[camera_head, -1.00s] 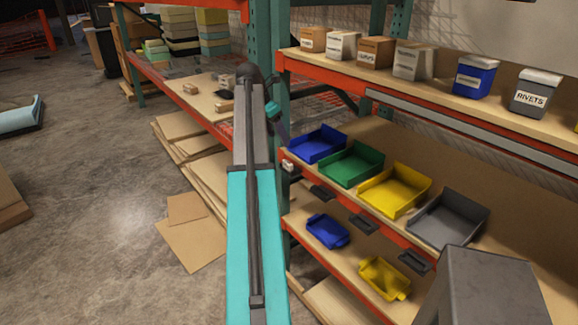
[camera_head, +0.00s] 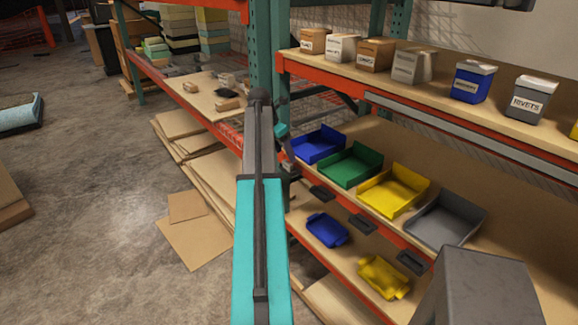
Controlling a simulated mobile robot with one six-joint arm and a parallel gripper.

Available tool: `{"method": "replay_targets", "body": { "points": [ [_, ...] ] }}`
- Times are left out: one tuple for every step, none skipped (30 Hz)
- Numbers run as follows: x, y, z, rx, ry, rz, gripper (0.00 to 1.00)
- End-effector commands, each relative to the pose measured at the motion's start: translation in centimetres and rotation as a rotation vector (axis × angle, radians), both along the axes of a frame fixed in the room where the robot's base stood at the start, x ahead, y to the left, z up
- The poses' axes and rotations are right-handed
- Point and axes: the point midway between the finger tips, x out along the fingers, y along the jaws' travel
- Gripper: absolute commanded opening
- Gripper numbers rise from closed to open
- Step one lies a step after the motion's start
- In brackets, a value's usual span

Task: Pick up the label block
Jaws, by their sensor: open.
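My arm reaches up the middle of the view, and my gripper (camera_head: 287,163) hangs small and dark beyond its far end. It is at the left end of the middle shelf's orange edge, just left of the blue bin. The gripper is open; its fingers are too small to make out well. I cannot clearly make out the label block. The small pale block seen earlier on that shelf edge is now covered by the gripper or lost behind it. I cannot tell whether the fingers touch it or stand around it.
Blue (camera_head: 318,146), green (camera_head: 350,165), yellow (camera_head: 394,192) and grey (camera_head: 445,220) bins line the middle shelf (camera_head: 480,185). Labelled boxes stand on the upper shelf. A green rack post (camera_head: 260,50) rises close behind my arm. Small blocks lie on the left-hand shelf (camera_head: 200,98).

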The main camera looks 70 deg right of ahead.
Motion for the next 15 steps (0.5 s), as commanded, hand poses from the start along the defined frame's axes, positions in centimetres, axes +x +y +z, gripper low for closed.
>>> {"method": "replay_targets", "body": {
  "points": [
    [0.0, 0.0, 0.0, 0.0, 0.0, 0.0, 0.62],
    [0.0, 0.0, 0.0, 0.0, 0.0, 0.0, 0.62],
    [0.0, 0.0, 0.0, 0.0, 0.0, 0.0, 0.62],
    [0.0, 0.0, 0.0, 0.0, 0.0, 0.0, 0.62],
    [0.0, 0.0, 0.0, 0.0, 0.0, 0.0, 0.62],
    [0.0, 0.0, -0.1, 0.0, 0.0, 0.0, 0.62],
    [0.0, 0.0, -0.1, 0.0, 0.0, 0.0, 0.62],
    [0.0, -0.1, -0.2, 0.0, 0.0, 0.0, 0.62],
    [0.0, -0.1, -0.3, 0.0, 0.0, 0.001, 0.62],
    [0.0, -0.2, -0.4, 0.001, 0.001, 0.001, 0.62],
    [0.0, -0.2, -0.6, 0.001, 0.001, 0.001, 0.62],
    [0.0, -0.3, -0.9, 0.002, 0.001, 0.001, 0.62],
    [0.0, -0.4, -1.1, 0.002, 0.001, 0.001, 0.62],
    [0.0, -0.5, -1.3, 0.002, 0.001, 0.0, 0.62],
    [0.0, -0.6, -1.6, 0.002, 0.001, 0.0, 0.62]
  ]
}}
